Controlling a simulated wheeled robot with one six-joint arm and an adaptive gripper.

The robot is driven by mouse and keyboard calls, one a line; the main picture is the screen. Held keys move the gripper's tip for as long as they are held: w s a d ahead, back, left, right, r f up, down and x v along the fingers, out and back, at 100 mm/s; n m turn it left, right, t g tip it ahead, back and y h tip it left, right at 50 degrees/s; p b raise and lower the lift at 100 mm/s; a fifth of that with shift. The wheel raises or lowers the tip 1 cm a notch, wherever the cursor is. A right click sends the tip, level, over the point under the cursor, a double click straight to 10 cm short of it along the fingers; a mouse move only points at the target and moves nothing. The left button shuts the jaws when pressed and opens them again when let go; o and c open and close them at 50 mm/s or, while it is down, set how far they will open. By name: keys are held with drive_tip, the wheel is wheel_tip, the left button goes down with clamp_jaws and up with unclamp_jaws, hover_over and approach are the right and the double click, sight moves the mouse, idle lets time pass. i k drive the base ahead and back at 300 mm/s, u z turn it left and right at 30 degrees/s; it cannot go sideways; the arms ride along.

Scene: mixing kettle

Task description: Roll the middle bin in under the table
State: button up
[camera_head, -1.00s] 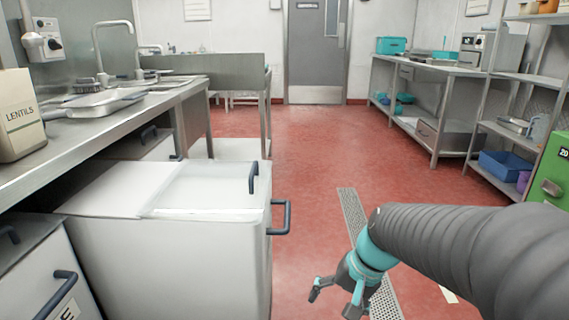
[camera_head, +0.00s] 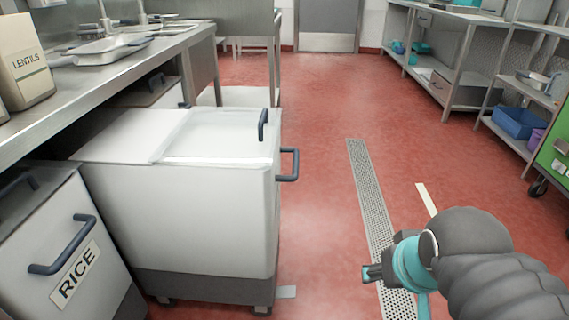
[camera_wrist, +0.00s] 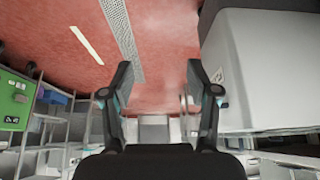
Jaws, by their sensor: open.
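The middle bin (camera_head: 185,205) is a white box with a grey base on castors and a lid with a dark handle. It sticks out from under the steel table (camera_head: 152,58) into the aisle, with a dark bar handle (camera_head: 289,165) on its right end. My gripper (camera_head: 372,273) is to the right of the bin, over the floor drain, apart from it and holding nothing. In the wrist view my gripper (camera_wrist: 158,80) shows its two fingers spread apart, with the white bin (camera_wrist: 265,70) to their right.
The rice bin (camera_head: 65,250) stands nearer, at left; another bin (camera_head: 150,92) is farther back under the table. A lentils box (camera_head: 25,60) and trays stand on the table. The red floor between is open.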

sight(190, 200)
drive_tip(key=z, duration=1.15)
drive_tip(key=i, duration=0.55)
drive_tip(key=u, duration=2.1)
drive_tip(key=k, duration=1.15)
drive_tip(key=z, duration=0.8)
drive_tip(key=i, duration=0.85)
drive_tip(key=u, duration=0.45)
